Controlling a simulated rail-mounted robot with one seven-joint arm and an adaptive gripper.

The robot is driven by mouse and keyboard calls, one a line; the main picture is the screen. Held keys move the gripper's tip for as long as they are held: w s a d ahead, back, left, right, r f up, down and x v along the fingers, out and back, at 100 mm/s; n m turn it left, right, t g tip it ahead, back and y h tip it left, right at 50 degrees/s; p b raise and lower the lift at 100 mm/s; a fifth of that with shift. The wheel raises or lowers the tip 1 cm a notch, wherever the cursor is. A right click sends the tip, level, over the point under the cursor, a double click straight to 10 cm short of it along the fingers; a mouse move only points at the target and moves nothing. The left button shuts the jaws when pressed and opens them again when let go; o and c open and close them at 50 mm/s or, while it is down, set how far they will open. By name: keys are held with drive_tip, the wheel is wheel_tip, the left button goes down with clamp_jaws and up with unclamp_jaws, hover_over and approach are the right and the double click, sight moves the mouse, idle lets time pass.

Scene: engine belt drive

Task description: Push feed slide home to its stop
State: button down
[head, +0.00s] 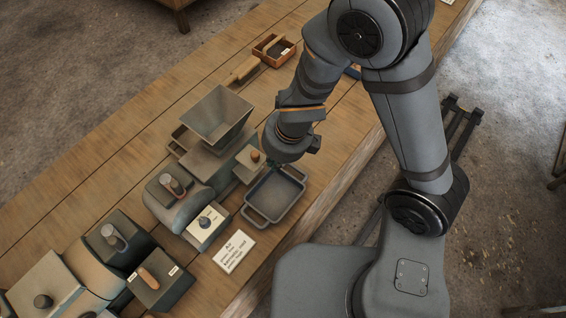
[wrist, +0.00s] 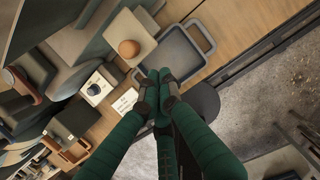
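The feed slide appears to be the pale square plate (head: 242,169) with a round orange-brown knob (head: 255,156), sticking out from the machine under the grey hopper (head: 222,112). In the wrist view the plate (wrist: 118,28) and its knob (wrist: 129,48) show at the upper middle. My gripper (wrist: 157,78) has its two green fingers together at the tips, with nothing visible between them. In the wrist view it appears below and to the right of the knob, apart from it, close to the grey tray. In the head view my wrist hides most of the fingers.
A grey two-handled tray (head: 275,194) stands in front of the slide. A dial box (head: 206,226) and a printed card (head: 234,251) are to its left. Machines with knobs and levers (head: 113,237) fill the near left bench. A small wooden box (head: 274,50) lies farther back.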

sight(256, 152)
drive_tip(key=shift+w+a+p, duration=0.3)
drive_tip(key=shift+w+a, duration=0.2)
drive_tip(key=shift+a, duration=0.35)
drive_tip(key=w+a+p, duration=0.2)
drive_tip(key=a, duration=0.1)
drive_tip(key=shift+w+a+r+p, duration=0.1)
drive_tip(key=shift+w+a+p, duration=0.05)
drive_tip(key=shift+a+p, duration=0.15)
drive_tip(key=shift+d, duration=0.15)
